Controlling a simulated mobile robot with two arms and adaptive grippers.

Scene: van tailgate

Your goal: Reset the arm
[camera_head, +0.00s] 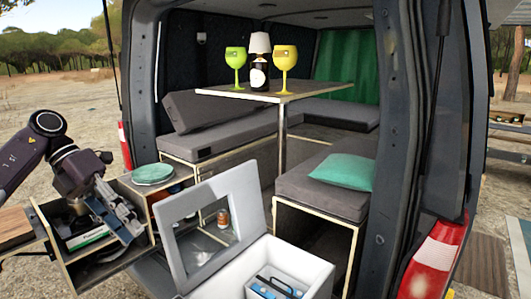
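My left arm comes in from the left edge and bends down over an open drawer (52,252) at the van's rear. My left gripper (128,228) points down at the drawer's right part, in front of its contents. Its fingertips are small and dark here, so I cannot tell whether it is open or shut, or whether it touches anything. My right arm and gripper are not in view.
An open white cool box (318,268) with its lid (252,186) raised stands right of the drawer. A teal plate stack (153,174) sits behind the gripper. A table (310,88) inside holds two goblets and a lamp-topped bottle. A wooden board (14,228) is at left.

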